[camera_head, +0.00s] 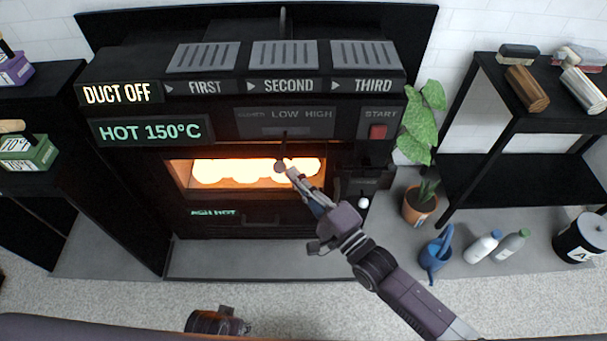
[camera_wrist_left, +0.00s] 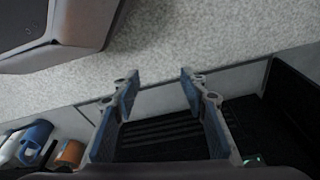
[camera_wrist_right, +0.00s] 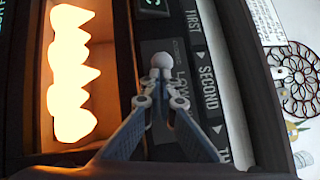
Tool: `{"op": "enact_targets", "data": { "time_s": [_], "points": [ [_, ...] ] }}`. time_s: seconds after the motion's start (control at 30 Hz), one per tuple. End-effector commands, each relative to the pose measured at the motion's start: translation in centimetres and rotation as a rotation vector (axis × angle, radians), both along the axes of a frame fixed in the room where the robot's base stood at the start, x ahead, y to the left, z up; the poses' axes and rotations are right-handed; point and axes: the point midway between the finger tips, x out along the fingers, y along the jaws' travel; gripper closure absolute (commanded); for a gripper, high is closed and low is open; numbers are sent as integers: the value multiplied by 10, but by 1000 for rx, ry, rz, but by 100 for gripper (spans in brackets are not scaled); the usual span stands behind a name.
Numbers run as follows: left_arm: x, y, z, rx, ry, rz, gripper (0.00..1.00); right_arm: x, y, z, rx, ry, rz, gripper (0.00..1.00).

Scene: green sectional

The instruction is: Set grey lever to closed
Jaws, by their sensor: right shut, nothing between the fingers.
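The grey lever (camera_head: 280,166) sticks out of the dark furnace front below the CLOSED, LOW and HIGH labels (camera_head: 285,114). Its stem lines up roughly with LOW in the head view. Its round grey knob (camera_wrist_right: 162,61) shows in the right wrist view, just beyond my fingertips. My right gripper (camera_head: 292,173) is shut and empty, its tips close to the knob; I cannot tell whether they touch. The fingers show in the right wrist view (camera_wrist_right: 164,98). My left gripper (camera_wrist_left: 155,88) is open and empty, low over the floor in the left wrist view.
The furnace opening (camera_head: 240,172) glows under the lever. A red START button (camera_head: 378,132) and a white knob (camera_head: 363,203) are to its right. A potted plant (camera_head: 419,203) and a blue watering can (camera_head: 436,253) stand right of the furnace. Black shelves flank both sides.

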Motion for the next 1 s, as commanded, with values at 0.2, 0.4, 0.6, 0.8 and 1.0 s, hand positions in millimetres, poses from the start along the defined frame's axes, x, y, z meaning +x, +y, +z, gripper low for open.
{"op": "enact_targets", "data": {
  "time_s": [0.2,0.4,0.6,0.8,1.0],
  "points": [
    [-13,0,-18,1,16,-2,60,-3,23,2,1,0,19,100],
    [-27,3,-33,3,28,-5,60,-5,43,2,9,8,-92,100],
    [-30,4,-39,4,30,-5,60,-3,57,1,0,-2,-109,100],
    [-27,4,-36,3,27,-5,60,0,72,0,0,-1,-108,100],
    [-24,4,-32,4,24,-5,60,1,79,0,-2,-2,-107,100]
  ]
}}
